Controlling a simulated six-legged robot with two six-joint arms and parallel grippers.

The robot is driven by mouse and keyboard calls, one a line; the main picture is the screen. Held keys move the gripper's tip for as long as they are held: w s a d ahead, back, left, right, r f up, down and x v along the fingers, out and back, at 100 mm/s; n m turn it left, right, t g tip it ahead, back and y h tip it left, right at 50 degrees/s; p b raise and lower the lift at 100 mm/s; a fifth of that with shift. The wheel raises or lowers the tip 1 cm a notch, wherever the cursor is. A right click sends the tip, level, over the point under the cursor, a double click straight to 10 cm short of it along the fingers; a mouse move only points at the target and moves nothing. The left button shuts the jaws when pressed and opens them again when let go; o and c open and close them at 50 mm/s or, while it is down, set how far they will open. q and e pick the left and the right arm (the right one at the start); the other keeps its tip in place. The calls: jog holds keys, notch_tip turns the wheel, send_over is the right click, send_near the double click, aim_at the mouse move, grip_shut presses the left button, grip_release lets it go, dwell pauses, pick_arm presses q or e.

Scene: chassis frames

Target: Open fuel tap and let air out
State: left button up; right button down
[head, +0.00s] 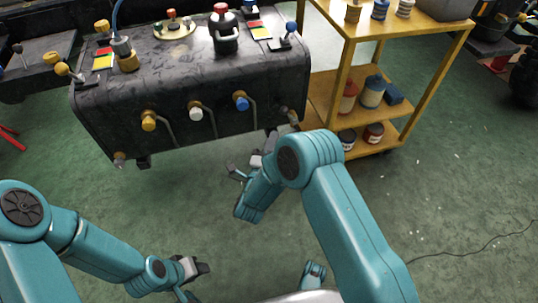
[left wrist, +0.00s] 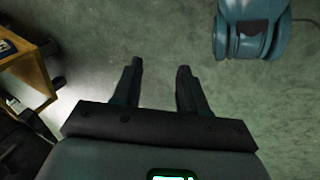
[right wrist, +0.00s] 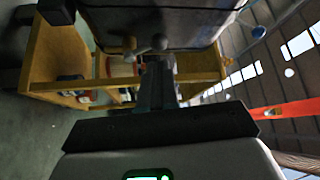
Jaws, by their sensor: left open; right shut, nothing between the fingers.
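A black tank (head: 180,75) stands at the upper left in the head view. Its front carries a yellow tap (head: 148,121), a white tap (head: 196,113) and a blue tap (head: 241,102). A small fitting (head: 292,117) is at its lower right corner. Which one is the fuel tap I cannot tell. My right gripper (head: 271,138) is shut and empty, just below the tank's lower right edge. In the right wrist view, its fingertips (right wrist: 158,63) are close below a grey round-ended fitting (right wrist: 158,43); contact is unclear. My left gripper (left wrist: 160,66) is open and empty over the floor.
A yellow shelf cart (head: 345,100) with several cans stands right of the tank, close to my right gripper. A dark cable (head: 480,248) lies on the green floor at right. The floor in front of the tank is clear.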

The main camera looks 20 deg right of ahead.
pick_arm(q)
jog(key=w+f+b, duration=0.2)
jog(key=shift+a+f+t, duration=0.2)
jog(key=shift+f+t, duration=0.15)
jog(key=shift+t, duration=0.05)
pick_arm(e)
jog(key=x, duration=0.7)
pick_arm(q)
jog(key=shift+w+r, duration=0.1)
jog(key=shift+r, duration=0.1)
pick_arm(e)
jog(key=shift+s+r, duration=0.15)
